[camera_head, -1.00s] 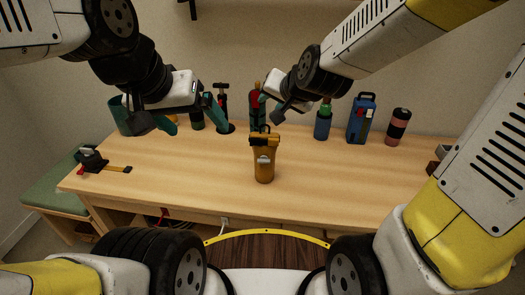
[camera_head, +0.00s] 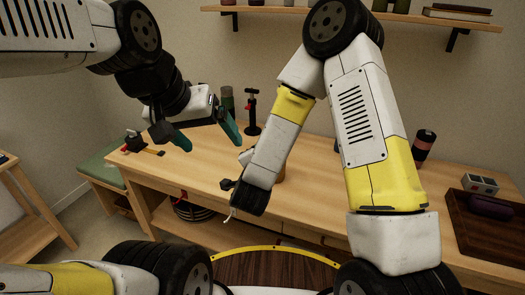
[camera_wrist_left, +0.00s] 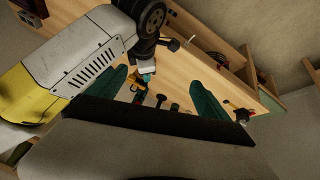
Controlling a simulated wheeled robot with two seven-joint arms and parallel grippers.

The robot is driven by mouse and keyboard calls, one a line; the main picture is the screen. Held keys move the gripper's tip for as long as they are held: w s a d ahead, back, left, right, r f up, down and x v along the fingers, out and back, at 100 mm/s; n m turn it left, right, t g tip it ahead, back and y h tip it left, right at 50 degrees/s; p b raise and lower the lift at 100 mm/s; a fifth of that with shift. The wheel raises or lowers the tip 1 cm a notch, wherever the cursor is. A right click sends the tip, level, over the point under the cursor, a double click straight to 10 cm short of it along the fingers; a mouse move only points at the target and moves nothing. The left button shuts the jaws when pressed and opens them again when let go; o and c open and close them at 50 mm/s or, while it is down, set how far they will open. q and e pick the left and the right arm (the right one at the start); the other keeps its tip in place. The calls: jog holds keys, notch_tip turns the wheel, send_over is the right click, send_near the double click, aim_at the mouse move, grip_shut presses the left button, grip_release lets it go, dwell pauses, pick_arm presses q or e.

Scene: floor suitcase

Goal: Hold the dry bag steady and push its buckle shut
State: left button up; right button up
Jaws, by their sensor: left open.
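The orange-yellow dry bag (camera_head: 281,172) stands on the wooden workbench, almost wholly hidden behind my right arm in the head view; only a sliver shows. In the left wrist view, a small orange-yellow patch that looks like the bag (camera_wrist_left: 138,88) shows beside my right gripper (camera_wrist_left: 148,77). I cannot tell whether they touch or whether that gripper is open. The buckle cannot be made out. My left gripper (camera_head: 211,142) is open and empty, with its teal fingers apart above the bench, left of the bag. Its fingers also show wide apart in the left wrist view.

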pick_arm(q)
jog(key=w+d+f+n+g+h, duration=0.1)
jog(key=w+f+n+h, duration=0.4)
jog(key=w+f+n, duration=0.7)
jog(key=w+f+n+g+h, duration=0.1)
jog(key=w+f+n+h, duration=0.4)
jog(key=w+f+n, duration=0.7)
jog(key=w+d+f+t+h, duration=0.1)
jog(key=w+d+f+t, duration=0.2)
jog(key=w+d, duration=0.2)
jog(key=w+d+f+t+h, duration=0.1)
jog(key=w+d+f+t, duration=0.2)
jog(key=w+d, duration=0.3)
jog(key=shift+d+h, duration=0.3)
jog(key=shift+d, duration=0.6)
jog(key=shift+w, duration=0.1)
